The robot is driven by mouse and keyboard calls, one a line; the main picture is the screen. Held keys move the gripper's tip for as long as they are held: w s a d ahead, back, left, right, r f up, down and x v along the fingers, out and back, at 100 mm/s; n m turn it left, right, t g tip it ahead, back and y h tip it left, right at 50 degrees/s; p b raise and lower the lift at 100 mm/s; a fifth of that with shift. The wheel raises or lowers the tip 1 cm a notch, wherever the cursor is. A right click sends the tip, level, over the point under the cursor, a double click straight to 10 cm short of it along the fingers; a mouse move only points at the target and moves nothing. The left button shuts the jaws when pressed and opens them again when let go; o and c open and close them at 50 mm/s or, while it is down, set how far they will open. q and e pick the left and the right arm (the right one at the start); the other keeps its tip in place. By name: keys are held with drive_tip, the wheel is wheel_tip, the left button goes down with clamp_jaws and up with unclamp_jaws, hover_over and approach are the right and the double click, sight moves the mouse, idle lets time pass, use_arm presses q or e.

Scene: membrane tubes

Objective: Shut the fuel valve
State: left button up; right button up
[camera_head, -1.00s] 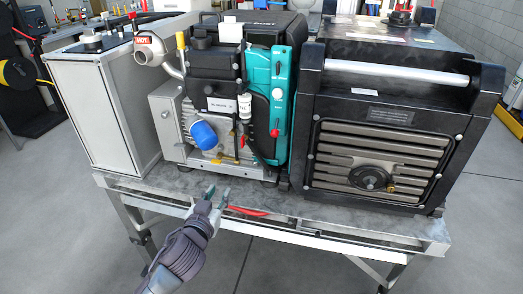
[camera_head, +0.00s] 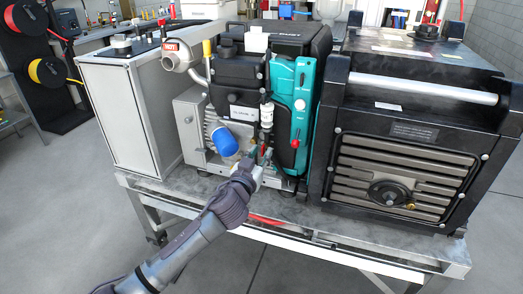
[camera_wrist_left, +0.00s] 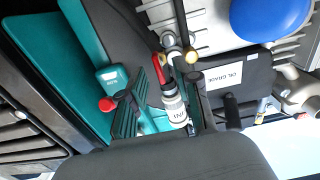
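My left gripper (camera_head: 262,160) is at the front of the machine, below the white cylinder (camera_head: 266,115) and left of the teal panel (camera_head: 287,85). In the left wrist view its fingers (camera_wrist_left: 163,90) are apart. A slim red lever (camera_wrist_left: 157,68) and the white lettered cylinder (camera_wrist_left: 173,106) show between them, with no clear grip on either. Another red-tipped handle (camera_wrist_left: 106,104) is by the teal panel; a red handle (camera_head: 295,143) also shows there in the head view. No readable label shows which is the fuel valve. My right gripper is not in view.
A blue cap (camera_head: 224,141) sticks out left of my left gripper. An "OIL DRAIN" label (camera_wrist_left: 229,78) is near it. A black louvred unit (camera_head: 405,150) stands right, a grey cabinet (camera_head: 125,110) left, on a metal table (camera_head: 300,222). A red item (camera_head: 264,219) lies at its front edge.

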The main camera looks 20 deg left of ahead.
use_arm(q)
drive_tip(key=shift+w, duration=0.65)
clamp_jaws()
